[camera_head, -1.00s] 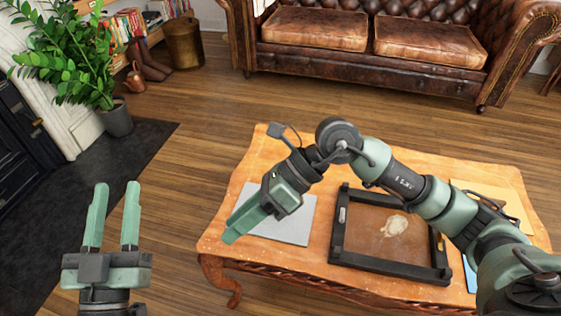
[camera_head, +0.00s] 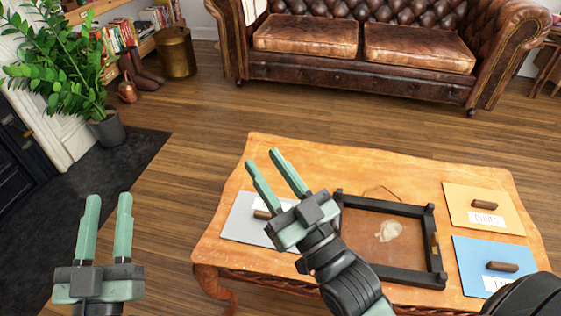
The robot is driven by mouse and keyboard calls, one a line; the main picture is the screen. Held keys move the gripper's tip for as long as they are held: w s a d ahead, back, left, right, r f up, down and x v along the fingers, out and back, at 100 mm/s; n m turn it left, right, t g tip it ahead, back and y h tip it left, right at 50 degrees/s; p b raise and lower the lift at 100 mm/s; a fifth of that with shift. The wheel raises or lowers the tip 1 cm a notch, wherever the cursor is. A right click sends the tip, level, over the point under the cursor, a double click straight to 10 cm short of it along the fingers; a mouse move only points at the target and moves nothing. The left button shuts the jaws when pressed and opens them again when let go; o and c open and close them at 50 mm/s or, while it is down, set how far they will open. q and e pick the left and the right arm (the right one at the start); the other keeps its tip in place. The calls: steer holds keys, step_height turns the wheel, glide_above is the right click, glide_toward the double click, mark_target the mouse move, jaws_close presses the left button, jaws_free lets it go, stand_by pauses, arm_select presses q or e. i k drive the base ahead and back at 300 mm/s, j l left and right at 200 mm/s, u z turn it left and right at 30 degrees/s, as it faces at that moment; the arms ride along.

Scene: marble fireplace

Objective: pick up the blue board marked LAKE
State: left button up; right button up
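The blue board (camera_head: 476,262) lies flat at the right front of the wooden table (camera_head: 330,160). My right gripper (camera_head: 267,168) is open and empty, above the left part of the table, well to the left of the blue board. My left gripper (camera_head: 107,205) is open and empty, over the floor left of the table.
An orange board (camera_head: 458,206) labelled DUNES lies behind the blue one. A black frame with a brown panel (camera_head: 362,225) lies mid-table. A grey board (camera_head: 237,220) is partly behind my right gripper. A leather sofa (camera_head: 360,85) stands behind.

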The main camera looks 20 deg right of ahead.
mark_target(484, 265)
steer(key=z, duration=2.5)
steer(key=i+l+u, duration=0.2)
steer(key=l+u, duration=0.25)
steer(key=l, duration=1.2)
steer(key=l+u, duration=0.45)
steer(key=l, duration=1.2)
